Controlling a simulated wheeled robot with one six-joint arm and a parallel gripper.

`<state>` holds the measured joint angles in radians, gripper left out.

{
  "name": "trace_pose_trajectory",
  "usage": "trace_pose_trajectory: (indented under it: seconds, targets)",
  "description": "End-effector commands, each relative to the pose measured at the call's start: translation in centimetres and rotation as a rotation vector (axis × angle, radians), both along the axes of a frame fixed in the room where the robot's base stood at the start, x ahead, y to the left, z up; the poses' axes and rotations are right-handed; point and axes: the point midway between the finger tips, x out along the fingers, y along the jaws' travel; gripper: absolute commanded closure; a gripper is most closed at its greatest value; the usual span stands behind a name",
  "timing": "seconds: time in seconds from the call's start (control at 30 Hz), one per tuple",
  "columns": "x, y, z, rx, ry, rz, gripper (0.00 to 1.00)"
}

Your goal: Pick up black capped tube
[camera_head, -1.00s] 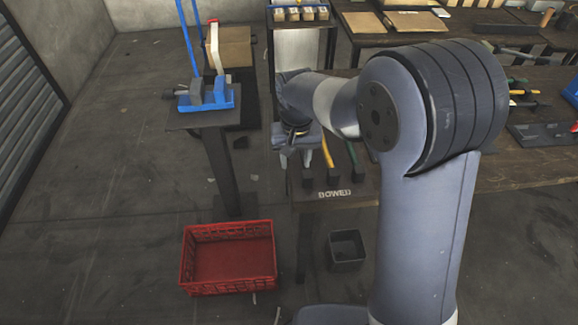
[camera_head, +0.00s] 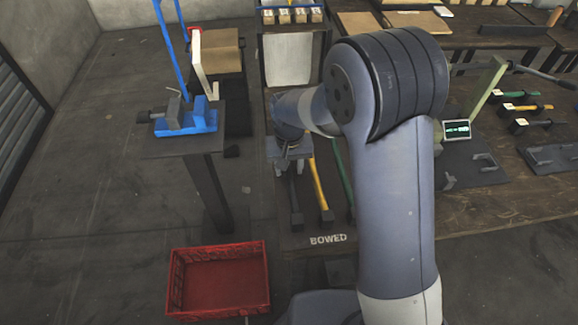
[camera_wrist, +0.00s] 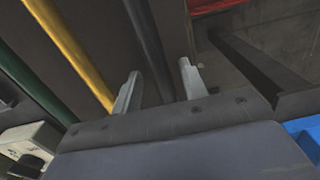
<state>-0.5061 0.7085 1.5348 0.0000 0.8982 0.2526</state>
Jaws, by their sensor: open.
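The black capped tube (camera_head: 294,192) lies at the left of a row on the table section marked BOWED. In the wrist view the dark tube (camera_wrist: 147,42) runs toward the space between my two fingers. My gripper (camera_head: 293,170) is open and over the far part of this tube in the head view. The wrist view shows my gripper (camera_wrist: 158,78) with its fingers apart and nothing clearly clasped. The gripper hides the tube's far end in the head view. Whether the fingers touch the tube, I cannot tell.
A yellow tube (camera_head: 319,186) and a green tube (camera_head: 343,178) lie close to the right. A red crate (camera_head: 218,282) is on the floor. A small display (camera_head: 456,129) stands on the right-hand bench.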

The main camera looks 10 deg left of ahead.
Motion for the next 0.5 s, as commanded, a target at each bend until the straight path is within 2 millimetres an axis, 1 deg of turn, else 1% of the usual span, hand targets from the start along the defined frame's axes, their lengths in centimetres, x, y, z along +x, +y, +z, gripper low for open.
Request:
trace_pose_trajectory:
  seconds: [0.1, 0.13, 0.5]
  targets:
    - [0.00, 0.01, 0.02, 0.000, 0.000, 0.000, 0.59]
    - [0.00, 0.01, 0.02, 0.000, 0.000, 0.000, 0.61]
    - [0.01, 0.01, 0.05, 0.000, 0.000, 0.000, 0.91]
